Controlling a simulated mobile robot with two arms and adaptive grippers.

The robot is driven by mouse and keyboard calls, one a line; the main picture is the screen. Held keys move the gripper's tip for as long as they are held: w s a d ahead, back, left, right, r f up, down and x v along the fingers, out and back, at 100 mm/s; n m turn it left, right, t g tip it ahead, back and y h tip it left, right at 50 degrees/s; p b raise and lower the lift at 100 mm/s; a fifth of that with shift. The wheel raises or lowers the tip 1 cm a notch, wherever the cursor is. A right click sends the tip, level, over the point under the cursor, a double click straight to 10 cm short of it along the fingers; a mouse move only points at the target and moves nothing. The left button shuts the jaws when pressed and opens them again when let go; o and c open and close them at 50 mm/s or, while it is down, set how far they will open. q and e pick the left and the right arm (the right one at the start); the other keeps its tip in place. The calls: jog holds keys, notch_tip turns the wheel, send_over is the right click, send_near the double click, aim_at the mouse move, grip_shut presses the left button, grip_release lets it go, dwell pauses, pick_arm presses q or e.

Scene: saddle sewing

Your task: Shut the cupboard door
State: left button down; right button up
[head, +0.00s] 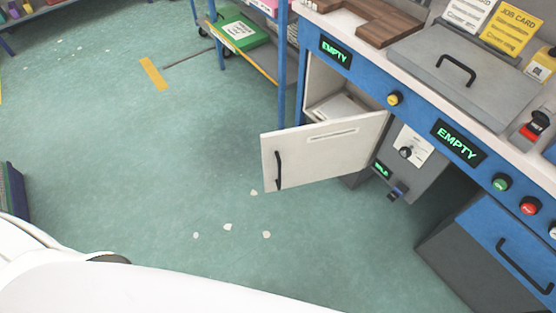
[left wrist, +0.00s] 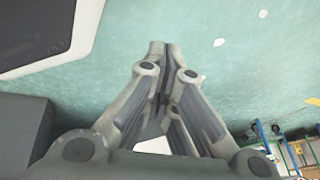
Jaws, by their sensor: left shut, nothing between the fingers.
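The cupboard door (head: 322,151) is a pale panel with a black vertical handle (head: 278,170) near its left edge. It stands wide open, swung out from the blue workbench (head: 375,92). The cupboard (head: 332,88) behind it is open to view, with a pale item lying inside. My left gripper (left wrist: 167,50) shows in the left wrist view, its fingers together and empty, above the green floor. It is not in the head view, so its distance from the door cannot be told. My right gripper is in neither view.
A grey drawer unit (head: 480,255) stands at the lower right. A grey box with a knob (head: 405,152) sits right of the door. A blue rack (head: 282,50) stands behind. The floor (head: 170,160) left of the door is mostly clear, with several pale scraps.

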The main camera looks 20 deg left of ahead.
pick_arm(q)
jog(key=w+m+t+b, duration=0.2)
jog(key=w+t, duration=0.1)
jog(key=w, duration=0.5)
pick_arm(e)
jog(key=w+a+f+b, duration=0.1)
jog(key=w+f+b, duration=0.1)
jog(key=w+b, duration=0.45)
pick_arm(q)
jog(key=m+t+h+b, duration=0.45)
jog(key=m+t, duration=0.55)
jog(key=m, duration=0.4)
send_near(278, 145)
jog(key=s, duration=0.9)
jog(key=x, duration=0.4)
jog(key=a+x, duration=0.1)
jog(key=x, duration=0.3)
jog(key=a+b+x, duration=0.1)
jog(key=x, duration=0.4)
jog(key=shift+w, duration=0.4)
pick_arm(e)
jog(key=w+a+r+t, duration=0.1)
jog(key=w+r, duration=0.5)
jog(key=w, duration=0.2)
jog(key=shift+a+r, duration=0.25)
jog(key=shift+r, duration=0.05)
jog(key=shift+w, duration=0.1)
pick_arm(q)
jog(key=shift+a, duration=0.1)
